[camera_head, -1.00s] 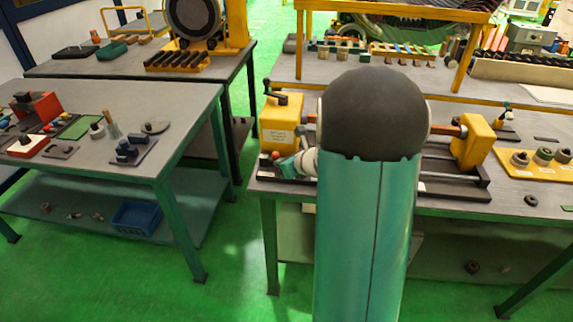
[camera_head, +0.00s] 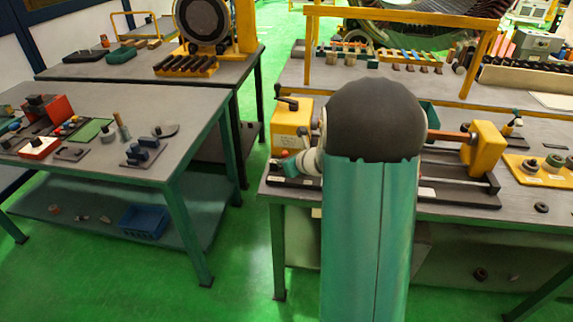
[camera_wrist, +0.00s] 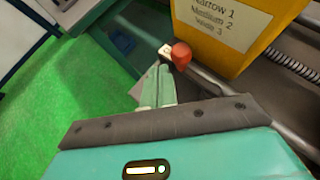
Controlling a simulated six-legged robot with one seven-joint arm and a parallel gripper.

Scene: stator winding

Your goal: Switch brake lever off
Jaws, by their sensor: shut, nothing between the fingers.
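A small lever with a red ball knob (camera_wrist: 181,54) and a white part beside it sits low at the foot of the yellow box; I take it for the brake lever. The red knob also shows small in the head view (camera_head: 284,153). My gripper (camera_wrist: 160,75) has its pale green fingers together and empty, with the tips right by the knob and white part. Whether they touch cannot be told. In the head view my gripper (camera_head: 288,167) is low at the box's front left corner, partly hidden by my arm.
The yellow box (camera_head: 290,122) carries a label and a black crank handle (camera_head: 288,98). Metal rods (camera_wrist: 210,82) run beside the lever. A second yellow block (camera_head: 487,147) stands at right. A grey table (camera_head: 120,100) stands at left, with green floor between.

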